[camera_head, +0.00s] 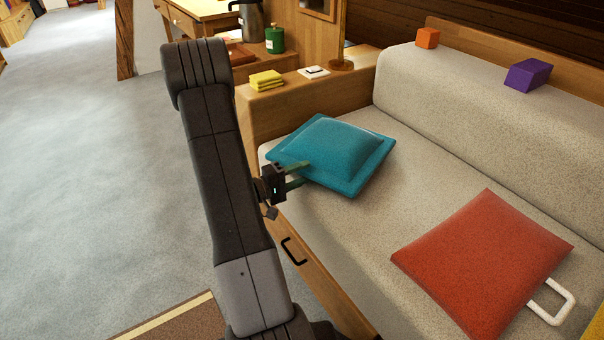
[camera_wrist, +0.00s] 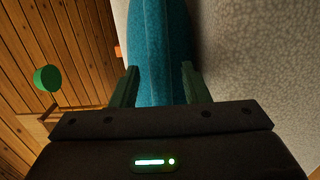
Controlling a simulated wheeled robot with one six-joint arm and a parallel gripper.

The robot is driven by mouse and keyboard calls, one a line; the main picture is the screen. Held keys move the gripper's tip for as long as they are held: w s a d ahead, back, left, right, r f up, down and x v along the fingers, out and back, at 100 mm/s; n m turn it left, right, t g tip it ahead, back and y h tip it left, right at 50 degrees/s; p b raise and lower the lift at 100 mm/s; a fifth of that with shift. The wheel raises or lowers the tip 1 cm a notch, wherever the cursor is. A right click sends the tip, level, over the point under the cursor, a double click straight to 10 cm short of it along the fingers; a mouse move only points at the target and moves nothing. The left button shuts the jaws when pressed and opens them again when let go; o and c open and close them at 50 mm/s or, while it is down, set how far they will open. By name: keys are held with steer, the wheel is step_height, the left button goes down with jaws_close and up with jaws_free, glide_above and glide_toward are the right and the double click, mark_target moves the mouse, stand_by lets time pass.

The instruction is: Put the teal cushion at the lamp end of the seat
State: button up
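The teal cushion (camera_head: 342,147) is flat at the end of the grey seat (camera_head: 350,235) beside the wooden end panel; I cannot tell whether it is slightly raised. The upright wooden post (camera_head: 341,40) stands on the ledge behind that end; its top is out of view. My gripper (camera_head: 302,174) is at the cushion's near edge, one finger above and one below. In the wrist view the cushion (camera_wrist: 158,45) fills the space between my gripper's fingers (camera_wrist: 160,76), with no clear gap. The fingers look shut on it.
A red cushion (camera_head: 482,262) with a white loop lies further right on the seat. Orange (camera_head: 427,38) and purple (camera_head: 528,74) blocks sit on the backrest. Yellow blocks (camera_head: 266,79) lie on the wooden ledge. Bare seat separates the cushions.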

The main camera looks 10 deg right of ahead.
steer(key=shift+r, duration=0.1)
steer(key=shift+a+r, duration=0.15)
steer(key=p+v, duration=0.4)
steer(key=v, duration=0.7)
steer(key=shift+s+a, duration=0.15)
steer(key=shift+a, duration=0.2)
steer(key=shift+d, duration=0.1)
steer(key=b+x, duration=0.2)
steer(key=x, duration=0.4)
steer(key=b+x, duration=0.2)
steer(key=x, duration=0.4)
steer(key=shift+f, duration=0.25)
steer(key=shift+r, duration=0.2)
